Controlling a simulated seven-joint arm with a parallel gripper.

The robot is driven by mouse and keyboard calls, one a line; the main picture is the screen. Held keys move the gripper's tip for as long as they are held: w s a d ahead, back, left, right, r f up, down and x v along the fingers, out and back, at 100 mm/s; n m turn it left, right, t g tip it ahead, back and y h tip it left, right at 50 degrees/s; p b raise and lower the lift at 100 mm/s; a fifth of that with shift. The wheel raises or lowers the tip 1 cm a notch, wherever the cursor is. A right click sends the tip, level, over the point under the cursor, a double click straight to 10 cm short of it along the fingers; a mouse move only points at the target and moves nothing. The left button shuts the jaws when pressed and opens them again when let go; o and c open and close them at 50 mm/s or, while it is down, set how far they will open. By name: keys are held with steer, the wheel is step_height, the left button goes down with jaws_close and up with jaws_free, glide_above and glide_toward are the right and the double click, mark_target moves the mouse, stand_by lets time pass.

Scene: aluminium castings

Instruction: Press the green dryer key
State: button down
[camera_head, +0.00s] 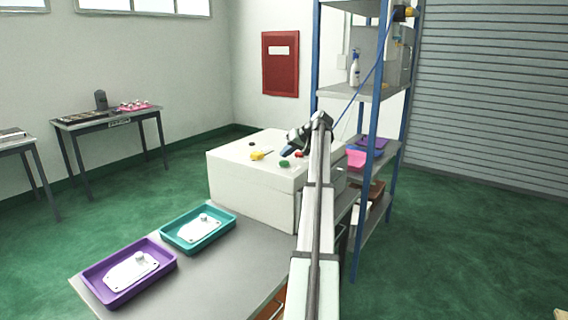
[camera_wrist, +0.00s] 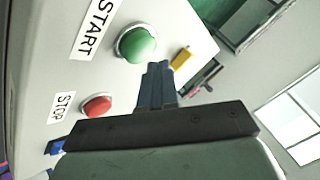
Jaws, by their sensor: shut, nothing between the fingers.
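The green key (camera_wrist: 137,44) is a round domed button beside a START label on the sloping top of a white box (camera_head: 245,185). It also shows in the head view (camera_head: 284,163). My gripper (camera_wrist: 158,68) is shut and empty, with its blue-grey fingertips close beside the green key in the wrist view. In the head view my gripper (camera_head: 287,151) is just behind the green key. I cannot tell the height of the fingertips above the panel.
A red button (camera_wrist: 97,105) marked STOP sits near the green one. A yellow control (camera_wrist: 180,58) and a blue part (camera_wrist: 55,147) are also on the box. A purple tray (camera_head: 95,284) and a teal tray (camera_head: 175,238) hold castings on the bench. A blue-framed shelf (camera_head: 372,96) stands behind.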

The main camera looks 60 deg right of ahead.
mark_target(286, 162)
steer(key=shift+r, duration=2.55)
